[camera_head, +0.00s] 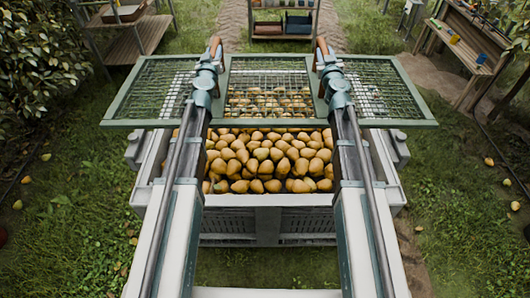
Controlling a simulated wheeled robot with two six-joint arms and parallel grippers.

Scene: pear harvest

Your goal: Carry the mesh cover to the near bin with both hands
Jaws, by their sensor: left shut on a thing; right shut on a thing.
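The mesh cover (262,82) is a wide green-framed panel with wire grid. It spans above the far part of the near bin, and its ends reach past the bin on both sides. The near bin (268,199) is pale grey and full of yellow-brown pears, which show through the mesh and in front of it. My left gripper (214,50) is shut on the cover at a brown handle on its left part. My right gripper (322,50) is shut on the cover at a matching brown handle on the right. The fingertips are small and partly hidden by the wrists.
A wooden bench (470,45) stands at the back right and a wooden stand (125,35) at the back left. A shelf with crates (283,22) is at the back centre. Grass with a few fallen pears (489,161) lies open on both sides.

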